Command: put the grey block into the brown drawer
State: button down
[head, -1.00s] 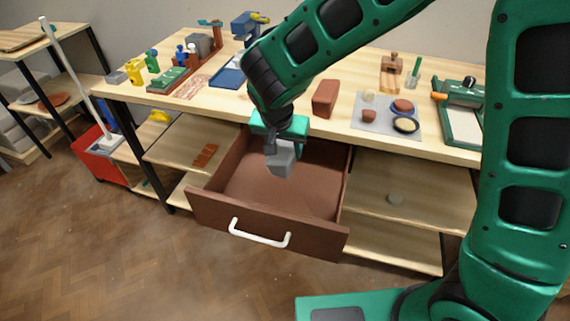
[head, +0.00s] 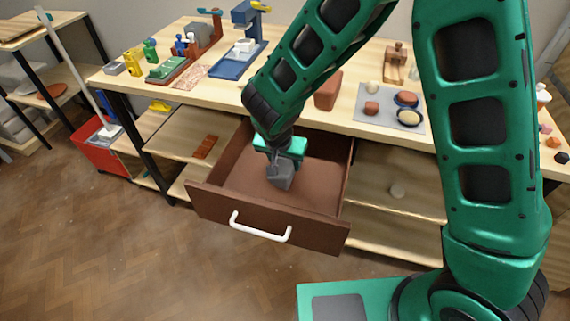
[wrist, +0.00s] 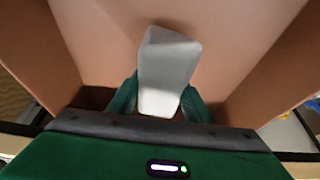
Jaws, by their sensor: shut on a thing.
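The brown drawer (head: 228,209) is pulled open below the bench top, with a white handle on its front. My gripper (head: 278,168) is inside the drawer opening, pointing down, and shut on the grey block (head: 281,179). In the wrist view the grey block (wrist: 168,70) is between the green fingers (wrist: 158,100), with the drawer floor (wrist: 110,40) behind it. I cannot tell whether the block touches the drawer floor. Apart from the block, the part of the drawer floor that shows is empty.
A reddish-brown block (head: 328,90) and a grey mat (head: 418,124) with several round pieces lie on the bench above the drawer. Open shelves (head: 395,190) flank the drawer. A red bin (head: 98,150) stands at the left. The floor in front is clear.

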jog(key=shift+f, duration=0.7)
jog(key=c, duration=0.9)
grip_release()
jog(key=shift+r, duration=0.1)
jog(key=v, duration=1.2)
